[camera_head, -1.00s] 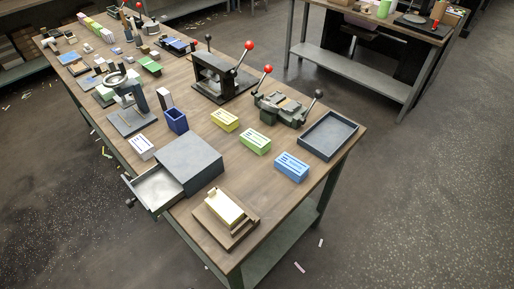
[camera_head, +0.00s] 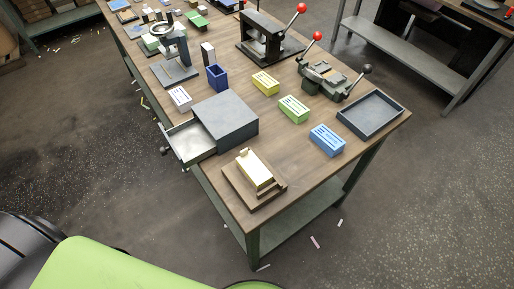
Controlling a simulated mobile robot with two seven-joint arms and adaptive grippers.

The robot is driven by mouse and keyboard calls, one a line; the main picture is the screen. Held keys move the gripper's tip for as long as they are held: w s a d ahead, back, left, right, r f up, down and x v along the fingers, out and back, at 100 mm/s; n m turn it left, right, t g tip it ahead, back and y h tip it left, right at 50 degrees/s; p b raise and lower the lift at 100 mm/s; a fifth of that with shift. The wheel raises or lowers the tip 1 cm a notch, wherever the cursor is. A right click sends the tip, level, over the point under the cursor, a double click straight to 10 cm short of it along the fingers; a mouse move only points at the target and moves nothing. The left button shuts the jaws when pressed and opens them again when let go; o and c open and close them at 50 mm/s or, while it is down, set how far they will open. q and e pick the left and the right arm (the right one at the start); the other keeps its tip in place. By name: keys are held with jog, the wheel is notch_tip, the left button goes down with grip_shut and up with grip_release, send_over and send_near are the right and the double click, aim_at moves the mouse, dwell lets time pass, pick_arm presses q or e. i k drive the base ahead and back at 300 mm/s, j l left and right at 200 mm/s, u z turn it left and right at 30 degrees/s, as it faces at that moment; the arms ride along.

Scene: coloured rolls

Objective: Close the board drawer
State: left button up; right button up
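A grey drawer box (camera_head: 228,118) sits on the near part of the wooden workbench. Its drawer (camera_head: 189,142) is pulled out toward the left, past the bench's left edge, and its tray looks empty. A dark handle (camera_head: 166,150) shows on the drawer's outer front. Neither of my grippers is in view.
A wooden block stand (camera_head: 254,180) is in front of the box. Yellow (camera_head: 265,83), green (camera_head: 293,109) and blue (camera_head: 327,140) boxes, a grey tray (camera_head: 370,116) and a vise (camera_head: 328,79) are to the right. Open floor (camera_head: 110,170) lies left of the drawer.

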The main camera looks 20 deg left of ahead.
aim_at(190, 141)
jog(key=k+u, duration=0.15)
jog(key=u, duration=1.1)
